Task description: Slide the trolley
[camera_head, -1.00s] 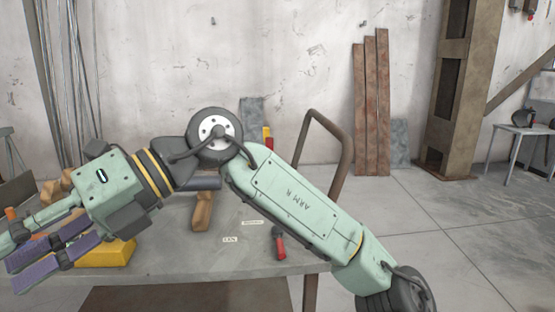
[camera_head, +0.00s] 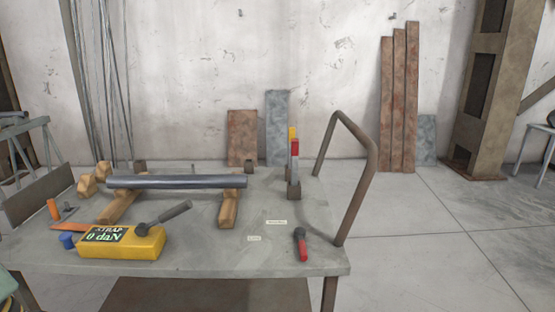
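The trolley (camera_head: 205,258) is a grey flat-topped cart with a lower shelf (camera_head: 200,296) and a brown tubular push handle (camera_head: 360,188) at its right end. On its top a dark metal bar (camera_head: 178,182) rests across wooden blocks (camera_head: 229,208). A yellow box (camera_head: 120,243) reading "STRAP 0 daN" sits at the front left. A red-handled tool (camera_head: 301,246) lies near the right front, beside small labels (camera_head: 276,222). A red and yellow upright piece (camera_head: 294,162) stands near the handle. My gripper is not in view; only a pale green bit of my arm shows at the lower left.
Brown planks (camera_head: 398,105) lean on the back wall at the right, next to a steel column (camera_head: 489,90). A grey stand (camera_head: 28,145) is at the left. A light table (camera_head: 540,145) stands far right. The floor right of the trolley is clear.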

